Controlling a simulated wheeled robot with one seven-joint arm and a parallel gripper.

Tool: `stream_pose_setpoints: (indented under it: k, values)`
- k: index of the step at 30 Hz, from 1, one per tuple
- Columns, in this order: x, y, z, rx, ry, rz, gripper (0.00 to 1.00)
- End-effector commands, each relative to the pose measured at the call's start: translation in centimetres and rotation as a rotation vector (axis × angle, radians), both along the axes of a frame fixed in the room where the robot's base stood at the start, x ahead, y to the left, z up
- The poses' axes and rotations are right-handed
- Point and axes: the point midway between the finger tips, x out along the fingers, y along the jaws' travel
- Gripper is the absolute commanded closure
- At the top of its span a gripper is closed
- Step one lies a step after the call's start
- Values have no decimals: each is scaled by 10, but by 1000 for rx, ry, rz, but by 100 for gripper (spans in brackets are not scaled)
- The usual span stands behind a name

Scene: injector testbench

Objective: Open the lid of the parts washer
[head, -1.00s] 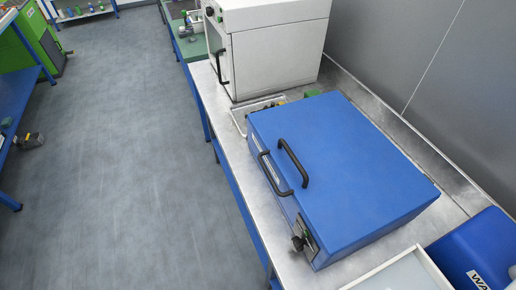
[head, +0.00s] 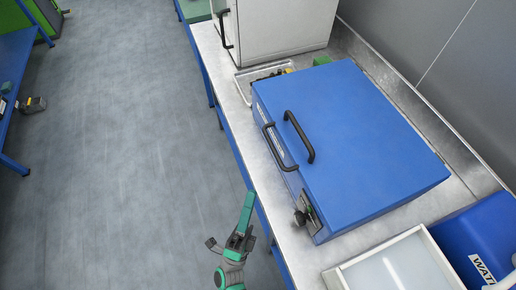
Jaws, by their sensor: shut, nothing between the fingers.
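The parts washer is a blue box on the metal bench, and its blue lid (head: 350,140) lies flat and closed on top. A black bar handle (head: 300,139) stands on the lid near its left edge. A second black handle (head: 273,150) is on the front side just below. A dark knob or latch (head: 303,216) sits at the near front corner. My gripper (head: 249,196), teal and dark, is in front of the bench edge, left of and nearer than the washer. It is shut and empty, apart from the handles.
A white cabinet (head: 280,28) with a black handle stands behind the washer. A pale tray (head: 395,272) and a blue canister (head: 490,235) stand at the near right. A grey wall runs along the right. The floor (head: 120,150) at left is clear.

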Motion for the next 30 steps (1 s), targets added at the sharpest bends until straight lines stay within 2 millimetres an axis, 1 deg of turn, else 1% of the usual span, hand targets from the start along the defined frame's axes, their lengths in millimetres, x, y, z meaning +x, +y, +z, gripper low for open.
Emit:
stream_pose_setpoints:
  k: [1, 6, 12, 15, 19, 23, 26, 30]
  values:
    - [11, 5, 2, 83, -64, 25, 100]
    - [38, 15, 1, 378, -276, 97, 100]
    - [63, 36, -4, 681, -512, 160, 100]
    - [72, 47, -6, 791, -606, 177, 100]
    - [78, 58, -9, 883, -688, 188, 100]
    - [80, 62, -10, 923, -727, 191, 100]
    - [81, 59, -8, 931, -735, 191, 100]
    - [86, 45, 2, 930, -735, 190, 100]
